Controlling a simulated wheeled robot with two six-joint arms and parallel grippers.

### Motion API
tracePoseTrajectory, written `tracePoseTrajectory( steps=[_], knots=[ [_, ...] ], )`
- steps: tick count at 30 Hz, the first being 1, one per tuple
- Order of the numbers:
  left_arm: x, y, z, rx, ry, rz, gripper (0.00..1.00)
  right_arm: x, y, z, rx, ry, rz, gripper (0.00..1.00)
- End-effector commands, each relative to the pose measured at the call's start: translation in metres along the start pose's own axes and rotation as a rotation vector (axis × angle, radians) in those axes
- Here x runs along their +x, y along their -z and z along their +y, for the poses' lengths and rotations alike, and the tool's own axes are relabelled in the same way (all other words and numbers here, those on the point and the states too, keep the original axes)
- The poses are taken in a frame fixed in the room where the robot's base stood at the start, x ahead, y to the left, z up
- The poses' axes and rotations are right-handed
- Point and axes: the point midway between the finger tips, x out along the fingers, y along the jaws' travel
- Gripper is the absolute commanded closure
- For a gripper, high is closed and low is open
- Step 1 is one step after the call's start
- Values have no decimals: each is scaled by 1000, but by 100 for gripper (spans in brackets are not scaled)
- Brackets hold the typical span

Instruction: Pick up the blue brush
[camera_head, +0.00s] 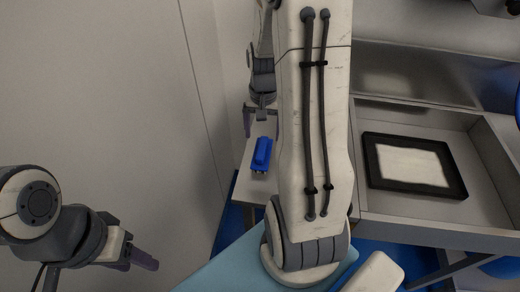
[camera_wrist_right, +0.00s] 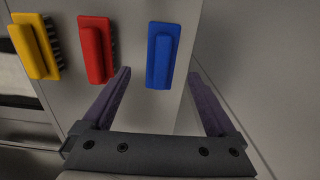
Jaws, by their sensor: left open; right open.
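The blue brush (camera_head: 262,153) lies on a small pale table in the head view, left of my right arm. In the right wrist view the blue brush (camera_wrist_right: 162,52) is ahead, in line with the gap between my right fingers. My right gripper (camera_wrist_right: 159,74) is open, its purple fingers apart, and nothing is held. In the head view my right gripper (camera_head: 260,122) is partly hidden by its own arm, just beyond the brush. My left gripper (camera_head: 142,264) is open and empty at the lower left, away from the table.
A red brush (camera_wrist_right: 96,50) and a yellow brush (camera_wrist_right: 34,45) lie left of the blue one in the wrist view; my arm hides them in the head view. A black-framed tray (camera_head: 370,165) sits in a grey bench (camera_head: 480,207) at the right. A plain wall stands left.

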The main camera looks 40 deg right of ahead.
Motion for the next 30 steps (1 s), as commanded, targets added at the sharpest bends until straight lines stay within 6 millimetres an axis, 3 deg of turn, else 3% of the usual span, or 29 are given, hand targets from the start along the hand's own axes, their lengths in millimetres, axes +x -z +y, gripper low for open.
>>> tracePoseTrajectory(
  steps=[9, 16, 24, 30],
  knots=[
    [-3, 0, 0, 0, 0, 0, 50, 45, 1, 2, 11, -2, -6, 7],
    [-8, 0, 0, 0, 0, 0, 50, 60, 4, -1, 10, -2, -5, 7],
    [-16, 1, 1, 0, 0, 0, 50, 95, 9, -4, 10, -2, -5, 7],
    [-16, 1, 1, 0, 0, 0, 50, 104, 10, -4, 10, 0, 0, 7]
  ],
)
